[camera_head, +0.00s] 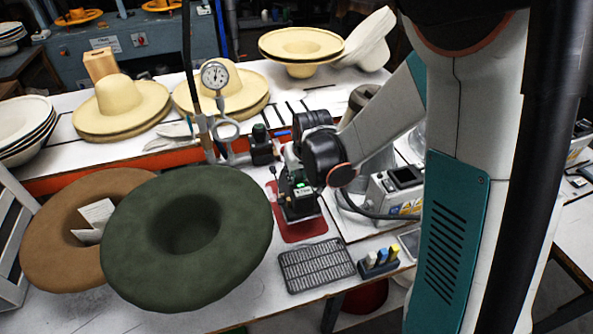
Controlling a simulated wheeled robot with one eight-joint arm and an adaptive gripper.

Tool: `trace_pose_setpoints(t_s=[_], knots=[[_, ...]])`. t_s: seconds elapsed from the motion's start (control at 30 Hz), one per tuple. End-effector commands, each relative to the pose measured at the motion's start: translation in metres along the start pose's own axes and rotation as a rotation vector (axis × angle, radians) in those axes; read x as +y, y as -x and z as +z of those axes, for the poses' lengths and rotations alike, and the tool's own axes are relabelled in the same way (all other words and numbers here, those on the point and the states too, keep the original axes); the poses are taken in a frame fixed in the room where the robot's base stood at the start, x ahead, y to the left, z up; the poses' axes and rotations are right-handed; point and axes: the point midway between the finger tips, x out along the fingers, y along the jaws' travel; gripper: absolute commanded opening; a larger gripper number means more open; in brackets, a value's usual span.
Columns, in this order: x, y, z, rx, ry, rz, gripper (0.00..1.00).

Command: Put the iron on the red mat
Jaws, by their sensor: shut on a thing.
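The red mat (305,231) lies on the white table, right of the green hat; its front part shows. The iron (298,211) is a dark shape over the mat, seen small and largely covered by my gripper. My gripper (296,194) comes down from above and is shut on the iron. I cannot tell whether the iron's base touches the mat or is slightly above it.
A green hat (150,265) and a brown hat (50,250) fill the left front. A grey ribbed plate (316,265) and a small holder (378,264) lie in front. A pressure gauge (215,76) stands behind left. Pale hats (120,100) are at the back.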

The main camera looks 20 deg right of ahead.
Motion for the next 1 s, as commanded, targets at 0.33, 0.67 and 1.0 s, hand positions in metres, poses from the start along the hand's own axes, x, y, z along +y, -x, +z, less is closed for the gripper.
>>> trace_pose_setpoints(t_s=[0.33,0.67,1.0], knots=[[0.000,-0.024,0.010,0.002,0.000,0.000,0.00],[0.001,-0.039,0.017,0.002,0.000,0.000,0.00],[0.001,-0.041,0.017,0.002,0.000,0.000,0.00]])
